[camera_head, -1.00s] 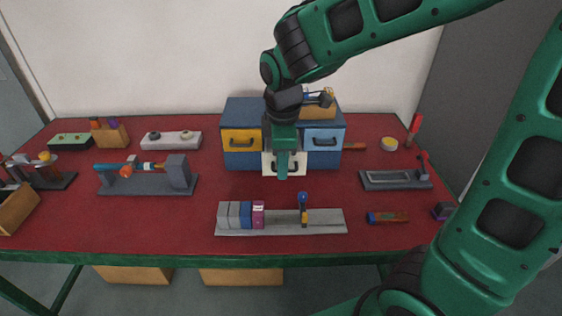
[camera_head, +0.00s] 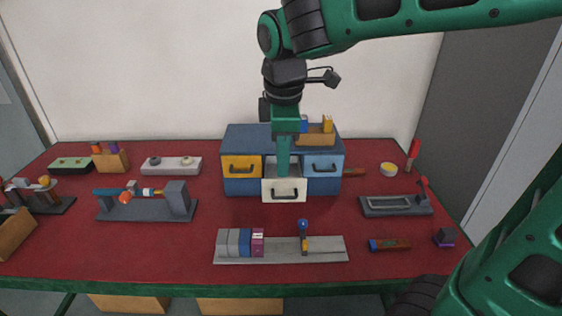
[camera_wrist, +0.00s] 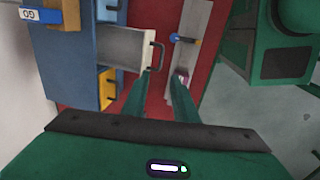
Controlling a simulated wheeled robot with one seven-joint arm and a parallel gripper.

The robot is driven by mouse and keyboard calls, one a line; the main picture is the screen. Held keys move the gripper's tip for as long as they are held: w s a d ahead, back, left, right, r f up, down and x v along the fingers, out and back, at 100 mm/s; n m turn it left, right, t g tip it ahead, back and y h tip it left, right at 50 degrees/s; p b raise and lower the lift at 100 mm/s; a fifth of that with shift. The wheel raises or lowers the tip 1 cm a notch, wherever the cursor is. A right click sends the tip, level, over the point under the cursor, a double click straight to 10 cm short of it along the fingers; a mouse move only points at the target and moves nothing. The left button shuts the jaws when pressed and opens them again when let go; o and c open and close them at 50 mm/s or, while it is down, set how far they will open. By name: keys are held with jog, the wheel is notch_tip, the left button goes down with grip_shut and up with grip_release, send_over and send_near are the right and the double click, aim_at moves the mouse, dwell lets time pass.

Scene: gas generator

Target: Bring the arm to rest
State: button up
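My gripper (camera_head: 283,174) points down in front of the blue drawer cabinet (camera_head: 240,133), above the white-fronted drawer (camera_head: 285,191). That drawer is pulled out, and its grey inside shows. In the wrist view my gripper (camera_wrist: 162,74) has its two green fingers apart with nothing between them. The white drawer front (camera_wrist: 154,48) with its dark handle lies beyond the left fingertip, and the fingers look clear of it. In the head view my arm reaches in from the upper right.
On the red table (camera_head: 110,245), a grey rail with blocks (camera_head: 338,250) lies in front of the cabinet. A wooden holder (camera_head: 315,139) stands on the cabinet. A grey stand (camera_head: 178,201) is at left, a grey tray (camera_head: 397,206) at right.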

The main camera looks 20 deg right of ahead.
jog(key=s+d+f+m+g, duration=0.1)
jog(key=s+d+f+m, duration=0.2)
jog(key=d, duration=0.4)
jog(key=s+d+m, duration=0.3)
jog(key=d+m, duration=0.2)
jog(key=d, duration=0.1)
jog(key=s+d+f+m, duration=0.3)
jog(key=s+d+m, duration=0.1)
jog(key=s+m, duration=0.2)
jog(key=s+d+f+m+g, duration=0.1)
jog(key=s+d+f+m, duration=0.2)
jog(key=s+d+m, duration=0.2)
jog(key=s+m, duration=0.2)
jog(key=s, duration=0.1)
jog(key=shift+s+d+f+y, duration=0.15)
jog(key=shift+s+f+y, duration=0.05)
jog(key=shift+y, duration=0.2)
jog(key=shift+w+f, duration=0.25)
jog(key=shift+w, duration=0.4)
